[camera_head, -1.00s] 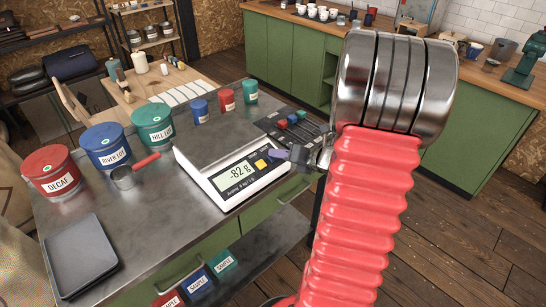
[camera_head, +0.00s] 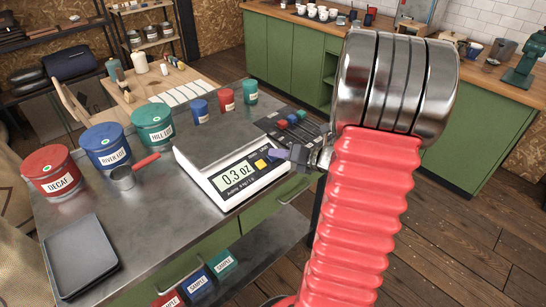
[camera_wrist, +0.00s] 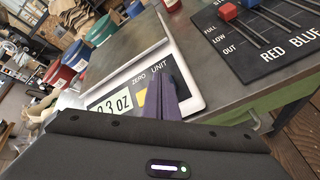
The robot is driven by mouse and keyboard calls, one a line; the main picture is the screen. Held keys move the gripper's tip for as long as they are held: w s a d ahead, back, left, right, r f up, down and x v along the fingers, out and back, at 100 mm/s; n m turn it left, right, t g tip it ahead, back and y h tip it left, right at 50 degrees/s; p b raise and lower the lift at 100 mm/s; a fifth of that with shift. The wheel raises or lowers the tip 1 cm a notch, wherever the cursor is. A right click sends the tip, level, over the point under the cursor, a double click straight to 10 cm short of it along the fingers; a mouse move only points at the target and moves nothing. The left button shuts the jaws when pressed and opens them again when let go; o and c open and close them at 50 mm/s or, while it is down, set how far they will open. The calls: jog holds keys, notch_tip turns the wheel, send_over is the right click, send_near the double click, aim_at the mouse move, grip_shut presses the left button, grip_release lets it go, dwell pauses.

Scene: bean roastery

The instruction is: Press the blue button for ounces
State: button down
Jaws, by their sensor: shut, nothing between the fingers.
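A white scale (camera_head: 222,194) with a grey weighing plate (camera_head: 208,135) stands at the front right edge of the steel table. Its display (camera_head: 236,178) reads 0.3 oz, and the wrist view shows the same display (camera_wrist: 112,103). A yellow button (camera_head: 261,163) sits to the right of the display, under the word ZERO in the wrist view. My gripper (camera_head: 278,153) is shut and empty, its purple fingers (camera_wrist: 165,98) at the panel by the UNIT label. The fingers hide the blue button, so contact cannot be seen directly.
Red, blue and green tins (camera_head: 55,172) and a red-handled scoop (camera_head: 123,178) stand to the left. Small cups (camera_head: 227,100) stand beyond. A dark tray (camera_head: 80,256) lies front left.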

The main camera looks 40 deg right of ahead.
jog(key=shift+s+r, duration=0.15)
jog(key=shift+r, duration=0.35)
jog(key=shift+r, duration=0.1)
jog(key=r, duration=0.1)
jog(key=s+r, duration=0.1)
jog(key=r, duration=0.2)
jog(key=shift+s+r, duration=0.3)
jog(key=shift+n, duration=0.3)
dwell(0.8)
